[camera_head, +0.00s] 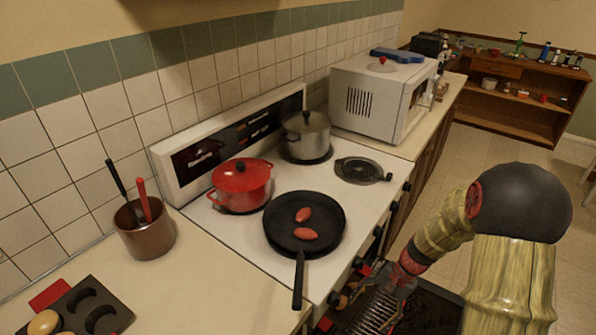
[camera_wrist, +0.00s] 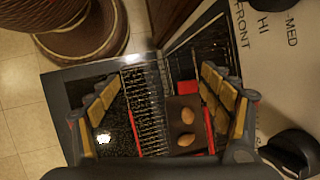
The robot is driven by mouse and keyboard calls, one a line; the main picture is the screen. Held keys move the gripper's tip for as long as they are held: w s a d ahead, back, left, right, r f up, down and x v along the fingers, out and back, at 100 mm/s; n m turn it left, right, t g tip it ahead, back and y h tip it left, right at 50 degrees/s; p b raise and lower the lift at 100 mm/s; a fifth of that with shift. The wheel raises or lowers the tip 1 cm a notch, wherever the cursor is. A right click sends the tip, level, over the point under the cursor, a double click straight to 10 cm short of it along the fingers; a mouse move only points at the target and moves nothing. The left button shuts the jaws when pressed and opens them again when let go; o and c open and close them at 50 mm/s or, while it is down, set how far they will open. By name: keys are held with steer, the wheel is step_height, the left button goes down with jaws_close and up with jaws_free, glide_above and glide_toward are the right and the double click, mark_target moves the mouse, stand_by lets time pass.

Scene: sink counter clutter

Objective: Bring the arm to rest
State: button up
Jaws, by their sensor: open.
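My arm reaches in from the lower right of the head view, bent down over the open oven front. My gripper (camera_wrist: 158,80) shows in the wrist view with its two yellow-padded fingers spread wide apart. Nothing is held between them. Beyond the fingers lie the wire oven rack (camera_wrist: 145,105) and a dark brown tray (camera_wrist: 176,141) with red ends. Two brownish oval items (camera_wrist: 187,116) lie in this tray. The rack also shows in the head view (camera_head: 372,312). In that view the fingers are hard to make out.
On the stove stand a black pan (camera_head: 279,237) with two reddish oval items, a red pot (camera_head: 240,187) and a steel pot (camera_head: 306,140). A microwave (camera_head: 375,95) stands behind. A utensil crock (camera_head: 146,235) and muffin tin (camera_head: 92,300) are left. Floor (camera_head: 490,150) at right is clear.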

steer(key=s+r+n+t+h, duration=0.1)
steer(key=s+r, duration=0.4)
steer(key=r, duration=0.6)
steer(key=s+a+r+n+t+h, duration=0.1)
steer(key=s+r+n+t, duration=0.3)
steer(key=r, duration=0.7)
steer(key=s+a+r+n+t+h, duration=0.1)
steer(key=s+r+n+t+h, duration=0.1)
steer(key=s+r, duration=0.6)
step_height(320, 180, up, 3)
steer(key=shift+f+n+h+p, duration=0.1)
steer(key=shift+n+h+p, duration=0.35)
steer(key=shift+n, duration=0.35)
steer(key=shift+c, duration=1.2)
